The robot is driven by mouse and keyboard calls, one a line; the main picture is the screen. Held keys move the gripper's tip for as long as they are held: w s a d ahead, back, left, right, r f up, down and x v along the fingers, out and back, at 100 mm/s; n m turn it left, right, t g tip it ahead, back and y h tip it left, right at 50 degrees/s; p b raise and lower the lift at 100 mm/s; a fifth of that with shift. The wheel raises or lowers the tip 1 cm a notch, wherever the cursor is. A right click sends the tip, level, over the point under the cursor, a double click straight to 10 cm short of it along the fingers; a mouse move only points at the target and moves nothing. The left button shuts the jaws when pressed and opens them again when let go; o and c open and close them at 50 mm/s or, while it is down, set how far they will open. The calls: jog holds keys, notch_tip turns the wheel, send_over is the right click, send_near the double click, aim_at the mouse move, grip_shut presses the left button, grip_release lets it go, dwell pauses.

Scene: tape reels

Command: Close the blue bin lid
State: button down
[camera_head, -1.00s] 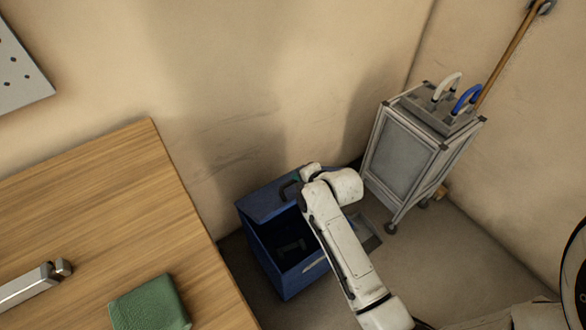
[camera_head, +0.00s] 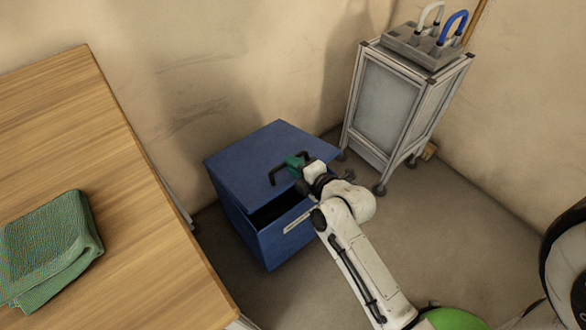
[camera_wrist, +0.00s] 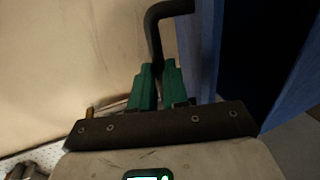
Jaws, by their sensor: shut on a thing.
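The blue bin (camera_head: 248,228) stands on the floor beside the wooden table. Its blue lid (camera_head: 255,153) is tilted over the top, with a dark gap along the front edge. A black bar handle (camera_head: 276,180) sits on the lid. My gripper (camera_head: 296,162) has green fingers and is shut on this handle. In the wrist view the green fingers (camera_wrist: 158,75) pinch the lower end of the black handle (camera_wrist: 154,30). The blue lid (camera_wrist: 204,45) and the dark bin opening (camera_wrist: 245,60) show to the right there. The handle's right part is partly hidden by my gripper.
A wooden table (camera_head: 85,120) with a folded green cloth (camera_head: 50,250) is on the left. A grey wheeled cabinet (camera_head: 390,105) stands behind the bin to the right. A wall is behind the bin. The floor (camera_head: 440,220) to the right is clear.

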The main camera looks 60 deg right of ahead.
jog(key=s+f+b, duration=0.1)
jog(key=f+b, duration=0.2)
jog(key=b, duration=0.1)
jog(key=s+f+t+b, duration=0.1)
jog(key=f+b, duration=0.3)
jog(key=s+a+f+t+b, duration=0.1)
jog(key=f+b, duration=0.2)
jog(key=b, duration=0.1)
jog(key=shift+a+f+h+b, duration=0.1)
jog(key=shift+f+h+b, duration=0.05)
jog(key=shift+h+b, duration=0.2)
jog(key=shift+f, duration=0.2)
jog(key=c, duration=1.2)
grip_release()
jog(key=shift+o, duration=0.4)
jog(key=shift+s+a+r, duration=0.15)
jog(key=shift+s+r, duration=0.05)
jog(key=shift+s, duration=0.25)
jog(key=p+v, duration=0.3)
jog(key=v, duration=0.6)
jog(key=shift+s, duration=0.4)
